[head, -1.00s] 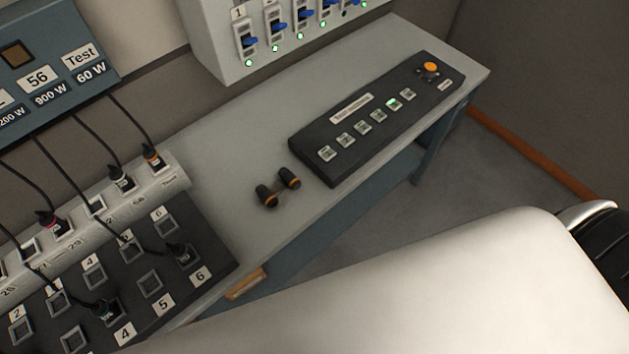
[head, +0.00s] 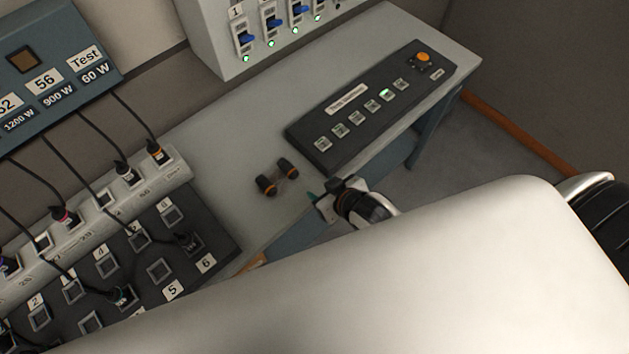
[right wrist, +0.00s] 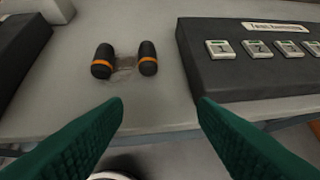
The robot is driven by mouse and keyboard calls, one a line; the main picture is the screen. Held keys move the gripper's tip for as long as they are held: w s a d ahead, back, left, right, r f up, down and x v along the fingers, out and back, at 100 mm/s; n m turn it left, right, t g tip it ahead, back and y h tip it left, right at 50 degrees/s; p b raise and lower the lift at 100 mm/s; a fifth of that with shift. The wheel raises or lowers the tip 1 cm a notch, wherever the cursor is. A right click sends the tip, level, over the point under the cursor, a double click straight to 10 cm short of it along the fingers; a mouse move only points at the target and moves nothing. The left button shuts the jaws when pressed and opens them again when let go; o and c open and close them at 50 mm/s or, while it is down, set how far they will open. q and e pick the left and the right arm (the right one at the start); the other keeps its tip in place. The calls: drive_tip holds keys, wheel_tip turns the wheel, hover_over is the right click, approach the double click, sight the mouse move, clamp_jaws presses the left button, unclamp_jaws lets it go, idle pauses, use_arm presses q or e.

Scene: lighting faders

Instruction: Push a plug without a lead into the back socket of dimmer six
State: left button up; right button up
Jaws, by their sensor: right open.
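The right wrist view shows the left plug (right wrist: 103,60) and the right plug (right wrist: 148,59) beyond my fingertips. My right gripper (head: 320,202) is open and empty at the bench's front edge, its green fingers (right wrist: 160,105) apart and short of the plugs. The back socket of dimmer six (head: 169,214) on the dark socket panel looks empty. A plug with a lead (head: 189,241) sits at the front six. My left gripper is out of view.
A black button console (head: 350,140) lies right of the plugs. A breaker box (head: 225,55) stands at the back. My white arm covers the foreground.

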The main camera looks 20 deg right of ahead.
sight(295, 174)
drive_tip(key=w, duration=0.1)
drive_tip(key=w+a+f+t+y, duration=0.1)
drive_tip(key=n, duration=0.1)
drive_tip(key=shift+w+a+f+t+y, duration=0.25)
drive_tip(key=shift+w+f+t+y, duration=0.1)
drive_tip(key=shift+w+t+y, duration=0.05)
drive_tip(key=b+x, duration=0.5)
drive_tip(key=x, duration=0.3)
drive_tip(key=shift+w+a+f+b, duration=0.2)
drive_tip(key=shift+w+b, duration=0.15)
drive_tip(key=shift+b, duration=0.1)
drive_tip(key=c, duration=1)
drive_tip(key=shift+o, duration=0.2)
wheel_tip(295, 174, up, 5)
drive_tip(key=p, duration=0.5)
drive_tip(key=shift+r, duration=0.1)
